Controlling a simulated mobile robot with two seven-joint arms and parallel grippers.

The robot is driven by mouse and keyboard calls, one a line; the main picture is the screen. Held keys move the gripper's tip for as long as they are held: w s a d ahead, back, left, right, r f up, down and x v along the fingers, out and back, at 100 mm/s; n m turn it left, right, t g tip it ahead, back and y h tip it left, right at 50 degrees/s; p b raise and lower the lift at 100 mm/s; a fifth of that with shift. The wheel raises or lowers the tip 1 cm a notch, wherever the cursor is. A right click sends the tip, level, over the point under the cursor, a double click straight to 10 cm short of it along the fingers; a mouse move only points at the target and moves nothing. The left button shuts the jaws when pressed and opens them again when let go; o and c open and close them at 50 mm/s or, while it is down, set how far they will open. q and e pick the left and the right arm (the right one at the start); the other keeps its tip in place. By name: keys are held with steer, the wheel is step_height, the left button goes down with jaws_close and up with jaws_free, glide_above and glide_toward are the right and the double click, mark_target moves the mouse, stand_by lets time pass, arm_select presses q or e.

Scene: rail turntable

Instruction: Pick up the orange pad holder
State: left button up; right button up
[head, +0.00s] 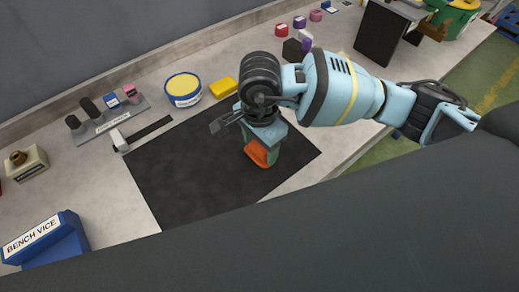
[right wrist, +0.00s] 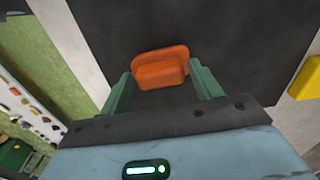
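The orange pad holder (head: 259,154) lies on the black mat (head: 185,175) on the bench, partly hidden by my right gripper in the head view. In the right wrist view the orange pad holder (right wrist: 160,68) shows a flat base with a raised grip block. My right gripper (head: 263,146) points down over it with its green fingers apart. In the right wrist view one finger is on each side of the holder, and I cannot tell whether either touches it. My left gripper is not in view.
A yellow-topped round tin (head: 184,89) and a yellow block (head: 223,87) stand behind the mat. A grey rack (head: 112,118) with dark pegs is at the left. A blue bench vice box (head: 47,241) is at the front left. The mat's left part is clear.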

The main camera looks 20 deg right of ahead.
mark_target(261, 147)
steer(key=c, duration=0.7)
steer(key=shift+r, duration=0.15)
steer(key=shift+r, duration=0.2)
step_height(261, 147, up, 3)
steer(key=shift+s+f, duration=0.1)
steer(key=shift+s, duration=0.05)
steer(key=s, duration=0.4)
steer(key=s+d, duration=0.1)
steer(key=s, duration=0.3)
steer(key=s+d+r+b, duration=0.1)
steer(key=s, duration=0.3)
steer(key=shift+s+r, duration=0.1)
steer(key=shift+s, duration=0.15)
steer(key=shift+s+d+r+p, duration=0.15)
steer(key=shift+s+p, duration=0.1)
steer(key=shift+s, duration=0.25)
steer(key=shift+s+d+r+p, duration=0.1)
steer(key=shift+s+p, duration=0.15)
steer(key=shift+s, duration=0.7)
steer(key=shift+c, duration=0.2)
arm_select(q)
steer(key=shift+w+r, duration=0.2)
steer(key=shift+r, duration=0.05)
arm_select(e)
steer(key=shift+f, duration=0.1)
